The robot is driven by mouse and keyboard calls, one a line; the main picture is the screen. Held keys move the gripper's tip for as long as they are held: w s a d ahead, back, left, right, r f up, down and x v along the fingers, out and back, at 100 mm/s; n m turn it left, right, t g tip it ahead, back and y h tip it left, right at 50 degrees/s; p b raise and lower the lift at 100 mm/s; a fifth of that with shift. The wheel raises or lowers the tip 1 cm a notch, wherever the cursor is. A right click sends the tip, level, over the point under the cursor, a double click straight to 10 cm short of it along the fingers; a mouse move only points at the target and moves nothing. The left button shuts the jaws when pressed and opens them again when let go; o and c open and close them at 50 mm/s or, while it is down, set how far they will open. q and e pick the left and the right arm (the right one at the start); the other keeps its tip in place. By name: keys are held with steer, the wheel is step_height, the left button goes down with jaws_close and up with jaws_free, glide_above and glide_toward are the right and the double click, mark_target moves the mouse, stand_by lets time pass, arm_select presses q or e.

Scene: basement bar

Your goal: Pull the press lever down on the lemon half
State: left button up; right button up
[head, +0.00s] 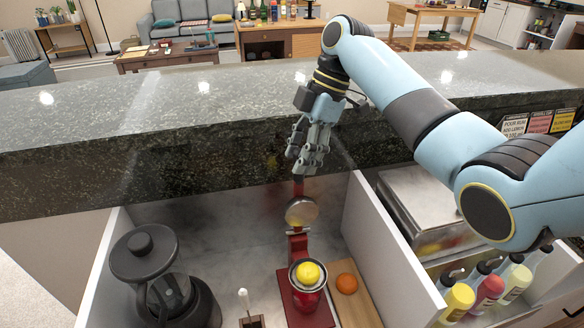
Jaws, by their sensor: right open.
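The red press (297,245) stands inside the white-walled bar well at the lower middle. Its lever (298,187) points up, with a round metal press disc (301,211) near its lower part. A yellow lemon half (307,273) sits in the cup of the press, below and in front of the disc. My right gripper (303,163) is open, its fingers pointing down at the top of the lever. The fingers hide the lever's upper end, and I cannot tell whether they touch it. My left gripper is out of view.
A dark stone counter (130,110) runs behind the well. A dark lidded appliance (150,265) stands left, a small white-knobbed stick (244,298) beside the press. Bottles (487,290) stand beyond the right wall.

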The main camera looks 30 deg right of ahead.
mark_target(298, 196)
steer(key=shift+x, duration=2.15)
jaws_close()
